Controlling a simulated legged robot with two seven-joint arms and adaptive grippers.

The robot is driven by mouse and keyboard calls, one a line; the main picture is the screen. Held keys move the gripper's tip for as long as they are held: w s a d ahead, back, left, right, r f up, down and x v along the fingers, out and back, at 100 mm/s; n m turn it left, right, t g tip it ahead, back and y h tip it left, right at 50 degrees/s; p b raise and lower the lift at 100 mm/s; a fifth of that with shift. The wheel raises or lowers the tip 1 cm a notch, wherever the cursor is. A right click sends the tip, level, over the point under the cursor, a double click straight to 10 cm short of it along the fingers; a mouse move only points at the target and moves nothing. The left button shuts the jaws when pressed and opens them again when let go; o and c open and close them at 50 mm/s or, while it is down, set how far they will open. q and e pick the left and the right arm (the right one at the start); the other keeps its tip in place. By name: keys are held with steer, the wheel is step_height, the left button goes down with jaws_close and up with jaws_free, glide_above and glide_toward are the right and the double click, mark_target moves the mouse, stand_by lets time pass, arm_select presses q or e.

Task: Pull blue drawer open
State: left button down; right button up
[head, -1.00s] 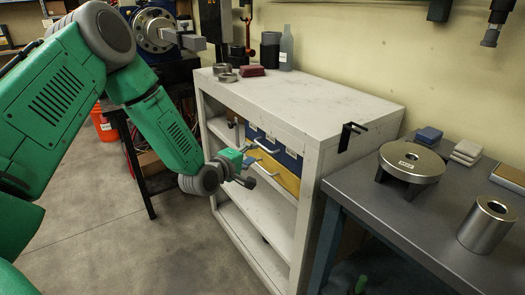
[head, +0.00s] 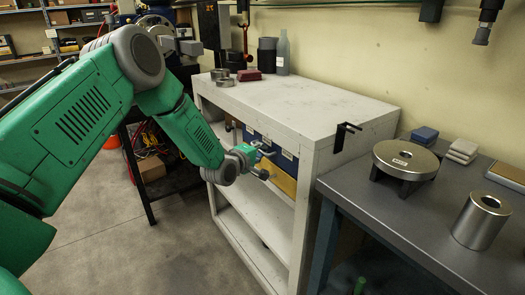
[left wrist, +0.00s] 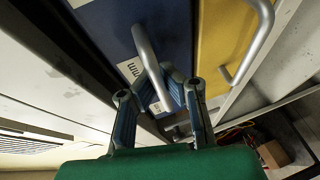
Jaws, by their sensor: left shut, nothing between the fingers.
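The blue drawer (head: 286,158) sits in the white cabinet, above a yellow drawer (head: 284,182). In the left wrist view the blue drawer front (left wrist: 105,35) carries a white label and a grey bar handle (left wrist: 150,62). My left gripper (head: 266,161) is at the drawer fronts and partly hides them in the head view. In the left wrist view its fingers (left wrist: 160,88) are shut, with nothing held, close beside the lower part of the blue drawer's handle. Whether they touch it I cannot tell. The drawer appears closed. My right gripper is not in view.
The white cabinet top (head: 310,105) holds rings, a red block and a bottle at its far end. A black hook (head: 345,135) is on its near edge. A grey bench (head: 400,215) with metal parts stands at right.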

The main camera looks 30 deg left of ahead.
arm_select(q)
steer(key=shift+s+a+r, duration=0.15)
steer(key=shift+a, duration=0.4)
steer(key=c, duration=1.8)
jaws_free()
steer(key=shift+a, duration=0.15)
steer(key=shift+a+f, duration=0.15)
steer(key=shift+f, duration=0.1)
steer(key=shift+s, duration=0.1)
steer(key=v, duration=1.1)
steer(key=shift+s, duration=0.3)
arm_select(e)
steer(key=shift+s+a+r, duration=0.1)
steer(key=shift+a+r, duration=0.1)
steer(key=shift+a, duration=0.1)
